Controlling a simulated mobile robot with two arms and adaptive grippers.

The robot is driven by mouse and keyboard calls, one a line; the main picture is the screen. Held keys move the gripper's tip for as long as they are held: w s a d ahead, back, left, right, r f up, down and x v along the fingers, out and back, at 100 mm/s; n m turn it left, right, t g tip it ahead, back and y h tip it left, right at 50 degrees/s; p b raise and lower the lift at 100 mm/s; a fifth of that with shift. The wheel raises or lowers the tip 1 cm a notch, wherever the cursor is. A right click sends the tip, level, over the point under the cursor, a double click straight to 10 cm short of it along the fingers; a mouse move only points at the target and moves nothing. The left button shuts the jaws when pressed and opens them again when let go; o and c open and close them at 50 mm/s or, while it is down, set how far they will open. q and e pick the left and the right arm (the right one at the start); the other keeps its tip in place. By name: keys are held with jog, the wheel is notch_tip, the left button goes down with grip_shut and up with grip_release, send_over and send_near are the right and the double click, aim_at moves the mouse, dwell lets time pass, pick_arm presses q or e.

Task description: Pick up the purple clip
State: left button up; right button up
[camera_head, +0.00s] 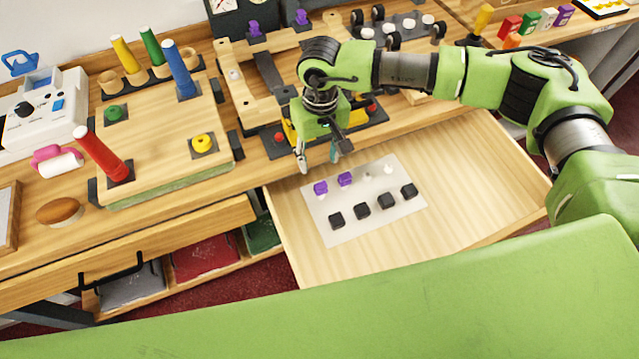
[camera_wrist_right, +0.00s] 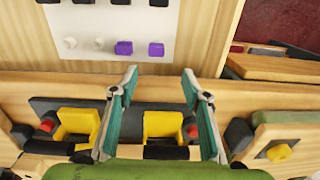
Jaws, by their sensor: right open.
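Two small purple clips, a left one (camera_head: 320,187) and a right one (camera_head: 345,179), lie on a white sheet (camera_head: 330,215) in an open wooden drawer. Both also show in the right wrist view, at left (camera_wrist_right: 124,48) and right (camera_wrist_right: 156,49), beyond the fingertips. Two more purple clip-like pieces sit on a wooden frame at the back, a left one (camera_head: 254,29) and a right one (camera_head: 302,18). My right gripper (camera_head: 318,158) is open and empty, above the drawer's back edge, just behind the sheet and apart from the clips. My left gripper is out of view.
Two white pieces (camera_wrist_right: 70,43) and several black clips (camera_head: 362,210) share the sheet. Yellow blocks (camera_wrist_right: 163,125) on a dark bar lie under the right gripper. A wooden board with coloured pegs (camera_head: 182,75) stands left. The drawer floor (camera_head: 460,190) is clear at right.

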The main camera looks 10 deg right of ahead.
jog(key=p, duration=0.2)
send_over(321, 185)
notch_tip(321, 185, down, 8)
jog(key=shift+r, duration=0.25)
jog(key=shift+f+p, duration=0.55)
jog(key=shift+f, duration=2.45)
jog(key=c, duration=0.9)
